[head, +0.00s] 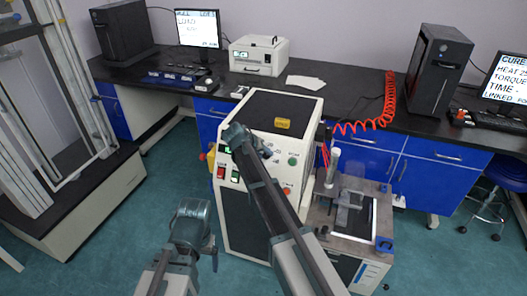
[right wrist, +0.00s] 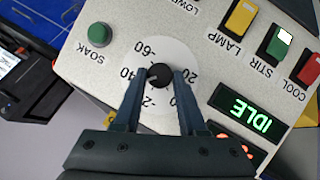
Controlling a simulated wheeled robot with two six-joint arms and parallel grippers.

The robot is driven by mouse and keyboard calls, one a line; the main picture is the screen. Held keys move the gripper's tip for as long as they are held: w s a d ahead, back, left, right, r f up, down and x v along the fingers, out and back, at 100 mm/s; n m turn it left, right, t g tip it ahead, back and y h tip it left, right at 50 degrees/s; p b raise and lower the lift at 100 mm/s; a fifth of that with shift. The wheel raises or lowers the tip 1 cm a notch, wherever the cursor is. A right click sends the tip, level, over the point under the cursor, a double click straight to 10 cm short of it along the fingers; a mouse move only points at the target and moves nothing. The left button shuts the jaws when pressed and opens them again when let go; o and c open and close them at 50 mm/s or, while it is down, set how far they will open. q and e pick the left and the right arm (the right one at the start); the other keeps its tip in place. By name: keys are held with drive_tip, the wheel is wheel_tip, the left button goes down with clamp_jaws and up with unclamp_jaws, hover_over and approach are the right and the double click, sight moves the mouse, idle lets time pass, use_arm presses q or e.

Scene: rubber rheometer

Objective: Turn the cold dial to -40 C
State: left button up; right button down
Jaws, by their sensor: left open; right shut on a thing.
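The cold dial is a black knob (right wrist: 160,75) on a round white scale plate (right wrist: 186,52) in the right wrist view, upside down there. Marks reading -60, 40 and 20 show around it; other numbers are partly covered by the fingers. A faint light mark on the knob seems to face the 40 side, but it is small. My right gripper (right wrist: 158,82) is shut on the knob, a finger on each side. In the head view my right gripper (head: 240,140) is at the white cabinet's (head: 290,170) sloped panel and hides the dial. My left gripper (head: 192,225) is open and empty, low in front of the cabinet.
The panel has a green SOAK button (right wrist: 98,35), a yellow LAMP switch (right wrist: 240,18), a green STIR switch (right wrist: 275,42), a red COOL switch (right wrist: 308,68) and a display (right wrist: 250,112) reading IDLE. A bench machine (head: 345,215) stands to the cabinet's right.

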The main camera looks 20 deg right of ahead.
drive_tip(key=shift+s+d+m+y+p, duration=0.1)
drive_tip(key=shift+m+y+p, duration=0.15)
drive_tip(key=shift+m+y, duration=0.35)
drive_tip(key=shift+s+d+m+y+p, duration=0.1)
drive_tip(key=shift+m+y+p, duration=0.2)
drive_tip(key=shift+m, duration=0.5)
drive_tip(key=shift+t, duration=0.3)
drive_tip(key=shift+c, duration=2.3)
unclamp_jaws()
drive_tip(key=shift+w, duration=0.1)
drive_tip(key=shift+a+r, duration=0.1)
drive_tip(key=shift+r, duration=0.05)
drive_tip(key=shift+s+a+r+p, duration=0.15)
drive_tip(key=shift+s+r+p, duration=0.1)
drive_tip(key=shift+r+p, duration=0.25)
drive_tip(key=p+v, duration=1)
drive_tip(key=v, duration=0.2)
drive_tip(key=shift+s+r, duration=0.15)
drive_tip(key=shift+r, duration=0.05)
